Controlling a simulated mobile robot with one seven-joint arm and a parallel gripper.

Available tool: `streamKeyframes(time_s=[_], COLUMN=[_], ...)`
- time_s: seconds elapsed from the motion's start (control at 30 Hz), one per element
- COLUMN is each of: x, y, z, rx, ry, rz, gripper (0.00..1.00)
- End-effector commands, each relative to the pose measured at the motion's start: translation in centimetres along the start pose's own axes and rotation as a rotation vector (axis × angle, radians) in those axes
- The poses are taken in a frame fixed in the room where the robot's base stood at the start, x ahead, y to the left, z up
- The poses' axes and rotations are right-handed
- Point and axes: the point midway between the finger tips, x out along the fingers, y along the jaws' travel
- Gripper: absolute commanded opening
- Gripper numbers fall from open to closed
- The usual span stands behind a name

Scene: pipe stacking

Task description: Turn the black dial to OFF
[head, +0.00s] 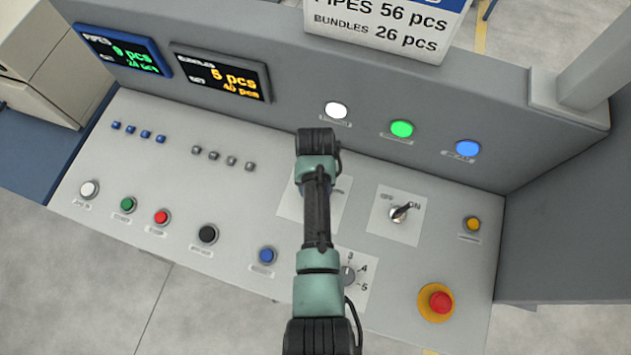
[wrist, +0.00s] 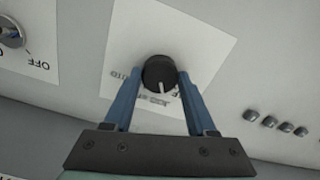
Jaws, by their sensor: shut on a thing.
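The black dial (wrist: 158,68) sits on a white plate (wrist: 205,40) in the wrist view, with a pale pointer line towards the bottom of the picture. My gripper (wrist: 157,80) has its two blue fingers on either side of the dial, shut on it. An AUTO label shows by the left finger, a blurred label below the pointer, and a label that seems to end in F is partly hidden by the right finger. In the head view my arm covers the dial and the gripper; only parts of its plate (head: 288,205) show.
A silver OFF/ON switch (head: 401,213) stands right of the arm and also shows in the wrist view (wrist: 10,35). A numbered grey dial (head: 348,276) is close beside my arm. A blue button (head: 267,256) and a red emergency button (head: 440,302) are nearer the front edge.

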Motion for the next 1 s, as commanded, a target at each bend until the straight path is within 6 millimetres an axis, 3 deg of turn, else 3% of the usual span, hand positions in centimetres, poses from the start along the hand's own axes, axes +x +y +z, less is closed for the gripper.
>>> streamKeyframes(time_s=[0.5,1.0], x=[-0.17,-0.11], y=[0.0,-0.01], z=[-0.13,-0.13], rx=[-0.406,-0.53], ry=[0.003,0.003], rz=[0.001,0.0], gripper=[0.01,0.01])
